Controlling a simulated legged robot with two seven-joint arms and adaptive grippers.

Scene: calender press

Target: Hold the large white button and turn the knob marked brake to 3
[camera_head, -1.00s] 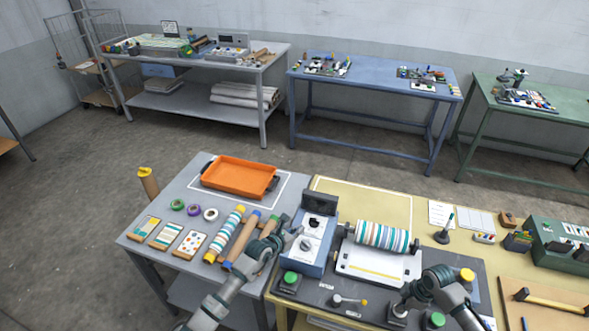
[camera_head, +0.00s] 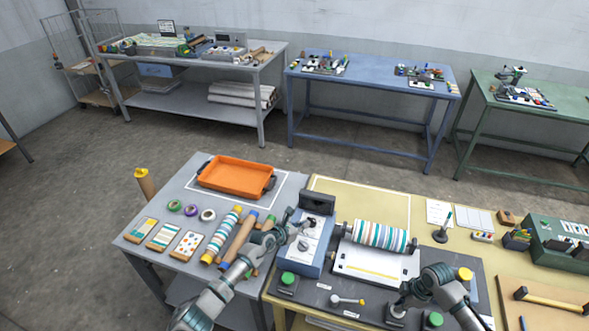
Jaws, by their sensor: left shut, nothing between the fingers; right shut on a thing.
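The blue control box (camera_head: 307,262) of the press stands left of the striped roller, with a pale, sloping panel on top. My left gripper (camera_head: 306,228) is shut and empty, over the upper part of this panel. A dark knob (camera_head: 303,245) shows just below its fingers; the markings are too small to read, and I cannot tell whether they touch. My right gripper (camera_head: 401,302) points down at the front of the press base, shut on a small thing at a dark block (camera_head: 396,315). The fingers mostly hide it; it may be the white button.
The striped roller (camera_head: 380,236) lies behind a white plate (camera_head: 372,264). An orange tray (camera_head: 236,176) and rolls lie to the left.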

